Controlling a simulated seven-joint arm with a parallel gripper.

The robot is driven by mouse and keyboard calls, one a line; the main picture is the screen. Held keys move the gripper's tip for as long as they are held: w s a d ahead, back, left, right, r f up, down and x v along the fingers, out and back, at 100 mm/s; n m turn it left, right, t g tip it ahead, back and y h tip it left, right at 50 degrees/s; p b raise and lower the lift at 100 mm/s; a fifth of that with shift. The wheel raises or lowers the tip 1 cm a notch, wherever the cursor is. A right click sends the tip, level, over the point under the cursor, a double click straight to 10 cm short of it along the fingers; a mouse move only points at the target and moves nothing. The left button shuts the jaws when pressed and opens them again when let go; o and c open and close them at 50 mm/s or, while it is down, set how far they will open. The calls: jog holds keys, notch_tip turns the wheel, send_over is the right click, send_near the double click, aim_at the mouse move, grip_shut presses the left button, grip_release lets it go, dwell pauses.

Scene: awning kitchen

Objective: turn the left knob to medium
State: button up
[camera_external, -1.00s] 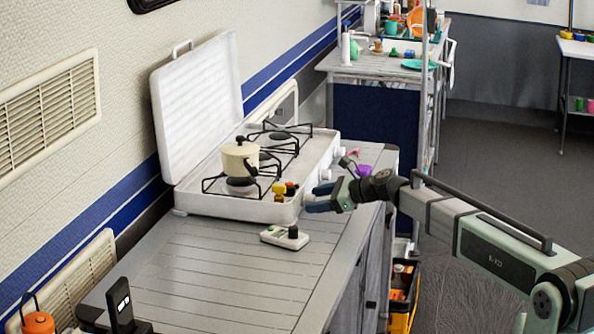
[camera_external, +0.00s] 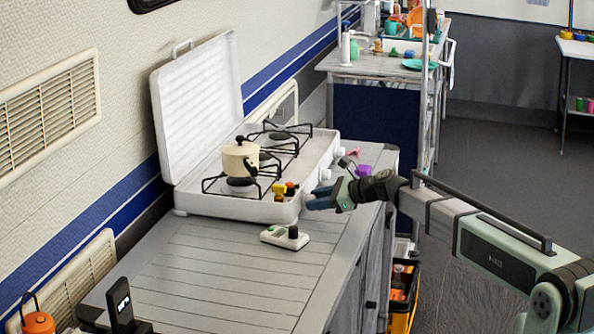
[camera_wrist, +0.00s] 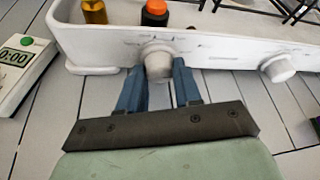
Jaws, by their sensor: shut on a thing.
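The white stove (camera_external: 235,208) stands on the counter with its lid open. In the wrist view its front panel (camera_wrist: 215,48) carries a left knob (camera_wrist: 158,62) and another white knob (camera_wrist: 278,68) to the right. My gripper (camera_wrist: 160,78) is shut on the left knob, with one blue finger on each side of it. In the external view my gripper (camera_external: 318,198) is at the stove's front near corner, and its fingers hide the left knob there. The marks around the left knob are too small to read.
A cream pot (camera_external: 240,158) sits on the near burner. Small bottles (camera_external: 285,190) stand on the stove's near edge. A white timer (camera_external: 285,237) lies on the counter beside it. The counter in front (camera_external: 230,280) is mostly clear.

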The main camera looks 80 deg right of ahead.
jog(key=shift+a+n+h, duration=0.15)
jog(key=shift+n+h, duration=0.65)
jog(key=shift+n, duration=0.3)
jog(key=shift+f+n+t+h, duration=0.1)
jog(key=shift+n+t+h, duration=0.3)
jog(key=shift+n, duration=0.5)
jog(key=o, duration=1)
jog(key=shift+o, duration=0.2)
